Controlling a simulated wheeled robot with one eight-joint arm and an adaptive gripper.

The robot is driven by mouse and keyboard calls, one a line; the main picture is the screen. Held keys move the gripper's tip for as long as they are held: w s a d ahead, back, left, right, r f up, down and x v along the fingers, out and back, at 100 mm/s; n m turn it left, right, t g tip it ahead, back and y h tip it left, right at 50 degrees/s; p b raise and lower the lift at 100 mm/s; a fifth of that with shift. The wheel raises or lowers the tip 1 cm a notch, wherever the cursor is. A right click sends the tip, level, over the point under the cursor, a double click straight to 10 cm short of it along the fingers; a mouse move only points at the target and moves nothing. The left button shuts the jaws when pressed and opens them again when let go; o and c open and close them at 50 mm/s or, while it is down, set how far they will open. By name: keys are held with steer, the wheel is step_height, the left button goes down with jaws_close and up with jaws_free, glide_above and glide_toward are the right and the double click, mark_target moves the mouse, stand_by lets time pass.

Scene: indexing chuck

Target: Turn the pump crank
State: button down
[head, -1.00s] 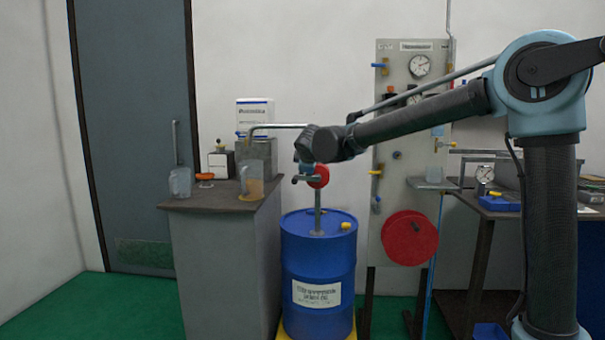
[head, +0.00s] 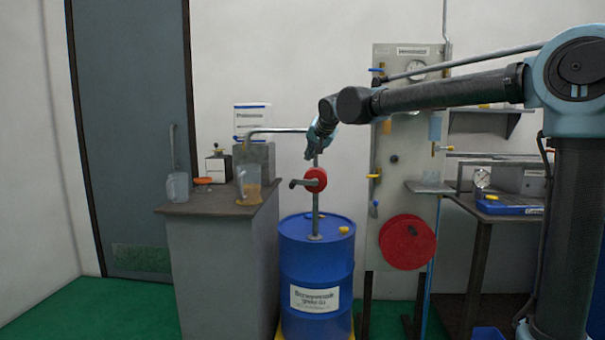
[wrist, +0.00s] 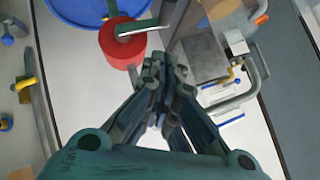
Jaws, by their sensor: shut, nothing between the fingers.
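The red round pump (head: 316,180) stands on a grey post (head: 317,212) above the blue drum (head: 318,265). Its grey crank (head: 299,184) points left of the red housing in the head view. In the wrist view, the pump (wrist: 122,48) is at upper left with the crank (wrist: 138,28) across its face, and part of the drum (wrist: 85,8) is behind it. My gripper (head: 311,155) is above the pump in the head view, apart from the crank. In the wrist view, my fingertips (wrist: 160,65) are together, empty, just right of the pump.
A panel with gauges, valves and a red disc (head: 407,242) stands at right. A workbench (head: 480,211) is beyond.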

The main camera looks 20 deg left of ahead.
glide_toward(304, 184)
steer(key=a+r, duration=0.3)
steer(key=shift+w+a+f, duration=0.1)
steer(key=shift+a+f, duration=0.3)
steer(key=shift+f, duration=0.25)
steer(key=shift+w+a+f, duration=0.1)
steer(key=shift+a+f, duration=0.35)
steer(key=shift+f, duration=0.25)
steer(key=shift+a+f, duration=0.4)
steer(key=shift+f, duration=0.25)
